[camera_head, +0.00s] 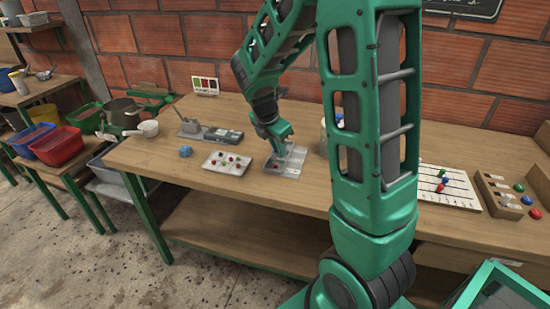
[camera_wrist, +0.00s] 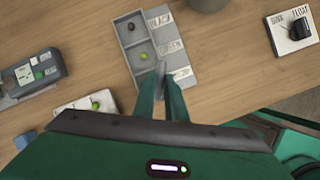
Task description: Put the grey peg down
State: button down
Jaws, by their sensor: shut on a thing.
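My gripper (camera_wrist: 161,82) is shut on a small grey peg (camera_wrist: 160,70), seen between the fingertips in the wrist view. The peg is over the lower end of a grey tray (camera_wrist: 127,62) with labelled compartments. I cannot tell whether it touches the tray. One compartment holds a dark ball-like piece (camera_wrist: 131,26), and the middle one holds a green piece (camera_wrist: 143,56). The fingers partly hide the lowest compartment. In the head view my gripper (camera_head: 279,146) is down at the pale tray (camera_head: 290,171) on the bench, and the peg is too small to make out.
A white board with coloured pieces (camera_head: 216,168) lies left of the tray, with a blue block (camera_head: 185,151) and a grey device (camera_head: 222,136) nearby. A small white plate with a black piece (camera_wrist: 283,43) lies to the right in the wrist view. Bare bench shows in front.

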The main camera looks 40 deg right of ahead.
aim_at(278, 155)
jog(key=shift+f, duration=1.65)
jog(key=shift+f, duration=0.35)
jog(key=c, duration=1.8)
grip_release()
